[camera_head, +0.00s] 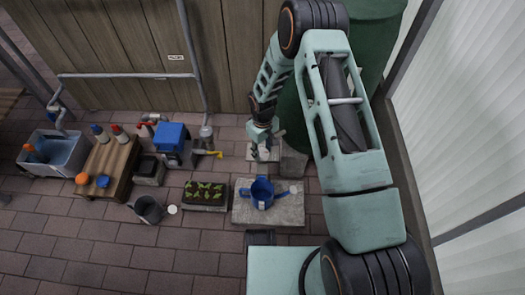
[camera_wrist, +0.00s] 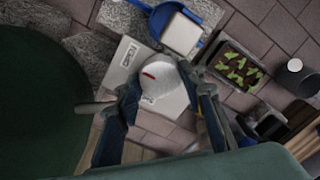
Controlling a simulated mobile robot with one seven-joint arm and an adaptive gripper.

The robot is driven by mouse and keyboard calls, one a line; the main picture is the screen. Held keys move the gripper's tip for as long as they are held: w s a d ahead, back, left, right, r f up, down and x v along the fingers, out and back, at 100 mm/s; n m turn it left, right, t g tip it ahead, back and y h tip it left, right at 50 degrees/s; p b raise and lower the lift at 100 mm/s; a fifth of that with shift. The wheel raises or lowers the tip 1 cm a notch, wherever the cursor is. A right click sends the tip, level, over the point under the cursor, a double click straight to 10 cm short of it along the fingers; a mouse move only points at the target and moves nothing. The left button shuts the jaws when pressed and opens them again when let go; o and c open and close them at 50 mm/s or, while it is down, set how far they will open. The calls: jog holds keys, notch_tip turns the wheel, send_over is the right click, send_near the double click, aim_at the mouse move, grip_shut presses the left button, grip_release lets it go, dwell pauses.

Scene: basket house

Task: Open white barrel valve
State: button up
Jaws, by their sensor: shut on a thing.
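The green barrel (camera_head: 372,62) stands behind my arm at the wall; its dark green side fills the left of the wrist view (camera_wrist: 35,95). My gripper (camera_head: 262,146) is low beside the barrel's left side. In the wrist view my gripper (camera_wrist: 158,92) has its two dark fingers on either side of a rounded white piece with a red mark, which I take as the white barrel valve (camera_wrist: 160,80). The fingers are closed on it. Its joint to the barrel is not clear, and the head view is too small to show how far it is turned.
A seedling tray (camera_head: 204,195), a dark bucket (camera_head: 148,209) and a yellow tap (camera_head: 209,153) are to the left. Open brick paving lies at the front left.

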aim_at(262, 152)
dwell(0.4)
jog(key=o, duration=1.2)
jog(key=shift+c, duration=0.2)
notch_tip(262, 152, up, 12)
